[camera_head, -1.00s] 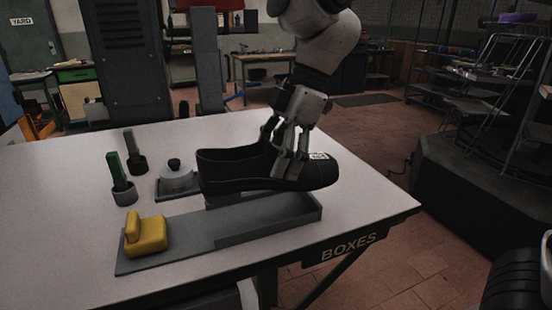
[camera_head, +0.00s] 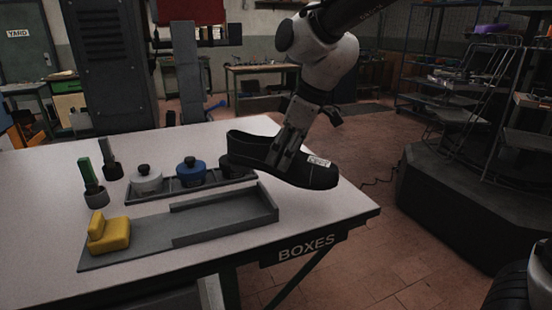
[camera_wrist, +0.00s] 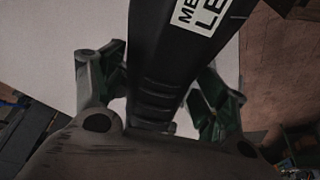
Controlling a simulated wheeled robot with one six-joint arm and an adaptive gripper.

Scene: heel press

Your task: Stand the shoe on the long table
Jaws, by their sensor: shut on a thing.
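The black shoe (camera_head: 262,150) hangs from my gripper (camera_head: 288,152) near the right edge of the long table. My gripper is shut on the shoe around its middle, with a white label on the toe part. In the wrist view the shoe (camera_wrist: 172,60) runs between the two fingers of my gripper (camera_wrist: 160,95), and part of the label's lettering shows. The shoe looks raised above the table, toe to the right and a little lower. The long table (camera_head: 330,205) has a pale top and "BOXES" on its front edge.
A grey tray (camera_head: 225,215) with a yellow block (camera_head: 108,234) lies at the front. Behind it a dark rack holds a white pot (camera_head: 146,180), a blue pot (camera_head: 191,172) and a dark one. Two upright-handled tools (camera_head: 92,180) stand at left. The table's right end is bare.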

